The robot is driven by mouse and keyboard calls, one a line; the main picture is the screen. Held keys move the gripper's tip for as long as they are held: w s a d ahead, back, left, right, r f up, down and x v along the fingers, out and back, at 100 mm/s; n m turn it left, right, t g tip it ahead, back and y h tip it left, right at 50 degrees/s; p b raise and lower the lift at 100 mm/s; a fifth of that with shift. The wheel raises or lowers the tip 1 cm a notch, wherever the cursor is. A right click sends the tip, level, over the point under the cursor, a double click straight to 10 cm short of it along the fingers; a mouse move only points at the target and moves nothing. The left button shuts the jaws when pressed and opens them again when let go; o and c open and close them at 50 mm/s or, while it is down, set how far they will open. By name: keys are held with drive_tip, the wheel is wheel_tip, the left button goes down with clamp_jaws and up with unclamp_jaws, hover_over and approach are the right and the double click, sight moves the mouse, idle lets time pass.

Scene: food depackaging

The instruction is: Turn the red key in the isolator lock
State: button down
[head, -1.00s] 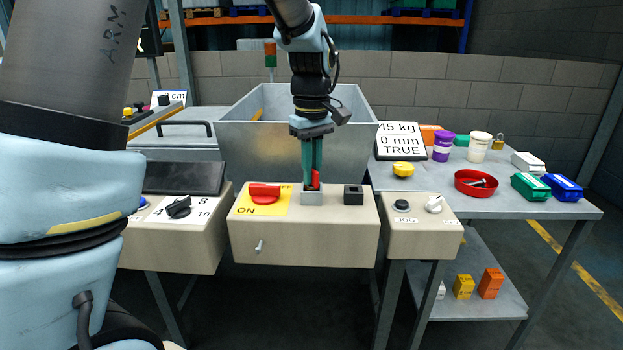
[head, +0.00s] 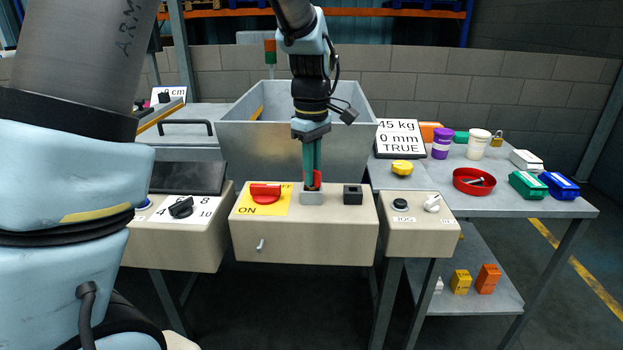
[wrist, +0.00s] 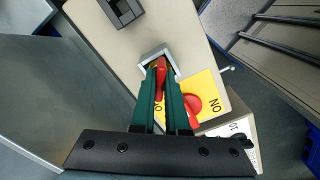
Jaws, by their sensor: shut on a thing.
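The red key (head: 317,178) stands in the grey isolator lock (head: 312,198) on top of the beige middle box. My gripper (head: 312,184) points down over the lock, with its green fingers shut on the key. In the wrist view the red key (wrist: 161,78) shows between the fingertips (wrist: 161,85), above the pale lock housing (wrist: 150,56). The fingers hide part of the key and lock. The red rotary switch (head: 265,192) sits left of the lock on a yellow plate marked ON.
A black square socket (head: 353,194) is right of the lock. Beige boxes with knobs (head: 182,207) and (head: 432,203) flank the middle box. A grey metal hopper (head: 240,135) stands close behind. A side table (head: 540,212) holds several small items.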

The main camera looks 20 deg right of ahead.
drive_tip(key=shift+n+p, duration=1.2)
drive_tip(key=shift+n, duration=0.5)
drive_tip(key=shift+r+n+p, duration=0.1)
drive_tip(key=shift+n+p, duration=0.6)
drive_tip(key=shift+n, duration=0.1)
drive_tip(key=shift+n+p, duration=2.7)
drive_tip(key=shift+n, duration=0.2)
drive_tip(key=c, duration=1)
unclamp_jaws()
drive_tip(key=shift+o, duration=0.2)
